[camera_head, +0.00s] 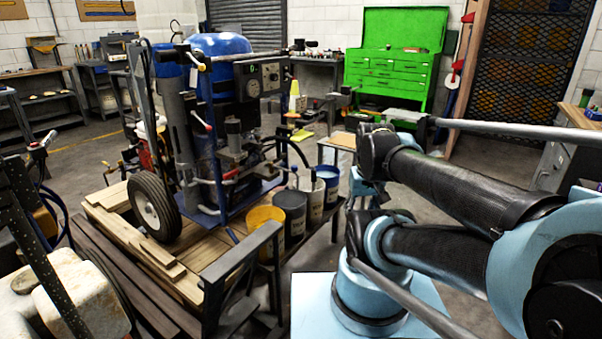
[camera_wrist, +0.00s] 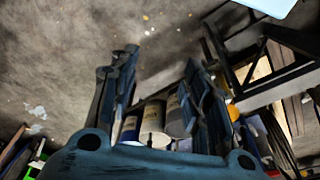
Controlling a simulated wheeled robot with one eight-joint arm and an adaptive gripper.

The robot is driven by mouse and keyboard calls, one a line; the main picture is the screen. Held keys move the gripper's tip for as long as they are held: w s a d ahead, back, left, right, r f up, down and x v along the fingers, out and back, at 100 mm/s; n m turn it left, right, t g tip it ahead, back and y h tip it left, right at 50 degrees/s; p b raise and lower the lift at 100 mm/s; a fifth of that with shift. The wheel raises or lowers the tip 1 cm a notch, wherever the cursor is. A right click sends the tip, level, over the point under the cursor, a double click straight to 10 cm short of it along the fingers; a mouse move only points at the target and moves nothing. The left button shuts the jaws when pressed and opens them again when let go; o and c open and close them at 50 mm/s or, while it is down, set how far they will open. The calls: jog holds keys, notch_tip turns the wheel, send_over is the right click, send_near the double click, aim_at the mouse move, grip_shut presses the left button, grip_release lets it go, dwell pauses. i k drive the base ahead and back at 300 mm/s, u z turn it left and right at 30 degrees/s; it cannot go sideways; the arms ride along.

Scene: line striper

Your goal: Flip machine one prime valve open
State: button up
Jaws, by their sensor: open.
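A line striper (camera_head: 215,120) with a blue tank, a gauge panel (camera_head: 262,80) and a black wheel stands on a wooden platform in the head view. Small levers with red tips (camera_head: 207,127) show on its front; I cannot tell which is the prime valve or how it is set. No machine number is readable. My gripper (camera_wrist: 160,85) is open in the wrist view, with nothing held between its fingers. Buckets show beyond and partly behind the fingers. In the head view my arm is at the right, apart from the striper.
A yellow bucket (camera_head: 264,232), grey buckets and a blue bucket (camera_head: 328,184) stand beside the striper. A dark metal frame (camera_head: 240,270) stands in front of them. Part of another machine (camera_head: 38,150) is at the left edge. A green tool chest (camera_head: 395,65) stands at the back.

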aim_at(236, 171)
jog(key=z, duration=1.1)
jog(key=i, duration=1.85)
jog(key=u, duration=3.35)
